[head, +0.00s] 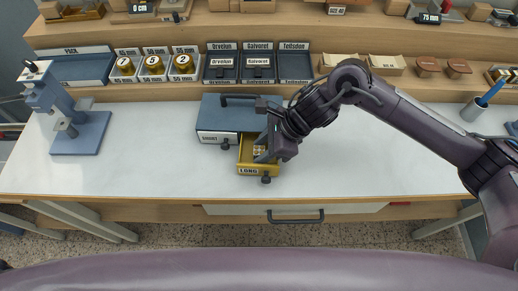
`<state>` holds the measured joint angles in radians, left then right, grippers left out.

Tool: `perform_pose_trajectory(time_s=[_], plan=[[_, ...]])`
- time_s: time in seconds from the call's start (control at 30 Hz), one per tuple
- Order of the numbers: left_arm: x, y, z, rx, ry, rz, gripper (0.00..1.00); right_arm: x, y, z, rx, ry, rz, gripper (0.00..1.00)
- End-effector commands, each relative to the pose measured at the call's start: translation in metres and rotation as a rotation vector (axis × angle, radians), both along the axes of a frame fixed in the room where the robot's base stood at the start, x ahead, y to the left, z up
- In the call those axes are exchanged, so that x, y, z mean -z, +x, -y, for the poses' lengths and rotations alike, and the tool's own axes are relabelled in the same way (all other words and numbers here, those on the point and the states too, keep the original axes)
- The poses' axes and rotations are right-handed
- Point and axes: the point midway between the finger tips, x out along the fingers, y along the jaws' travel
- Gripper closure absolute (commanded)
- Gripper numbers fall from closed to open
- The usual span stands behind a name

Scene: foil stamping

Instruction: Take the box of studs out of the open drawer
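The open drawer (258,169), yellow with a label reading LONG, sticks out from the front of a small blue-grey cabinet (226,115) on the white worktop. Inside it a small tan box of studs (258,149) partly shows. My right gripper (263,153) points down into the drawer at the box, and its wrist and fingers hide part of the box. I cannot tell whether the fingers are apart from the box or closed on it. My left gripper is not in view.
A closed drawer (217,138) labelled SHORT is left of the open one. A blue press (78,128) stands at the far left. Labelled trays (257,66) and several boxes line the back shelf. The worktop (150,165) is clear left of the cabinet.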

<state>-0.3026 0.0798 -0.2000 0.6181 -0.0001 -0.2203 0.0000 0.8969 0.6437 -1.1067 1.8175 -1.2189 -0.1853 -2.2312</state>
Motion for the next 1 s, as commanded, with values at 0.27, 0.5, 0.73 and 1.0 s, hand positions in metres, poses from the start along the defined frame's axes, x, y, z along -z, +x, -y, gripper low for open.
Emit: perform_pose_trajectory(time_s=[0.27, 0.5, 0.73, 1.0], plan=[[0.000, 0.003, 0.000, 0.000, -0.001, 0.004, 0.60, 0.000, 0.000, 0.000, 0.001, 0.000, 0.000, 0.79], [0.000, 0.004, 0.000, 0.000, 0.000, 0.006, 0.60, 0.000, 0.000, 0.000, 0.001, 0.000, 0.000, 0.97], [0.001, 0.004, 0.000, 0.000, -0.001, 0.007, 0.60, -0.004, 0.001, 0.000, 0.001, 0.001, 0.001, 0.97], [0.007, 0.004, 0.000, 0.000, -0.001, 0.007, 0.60, -0.038, 0.001, 0.000, -0.002, 0.002, 0.007, 0.97]])
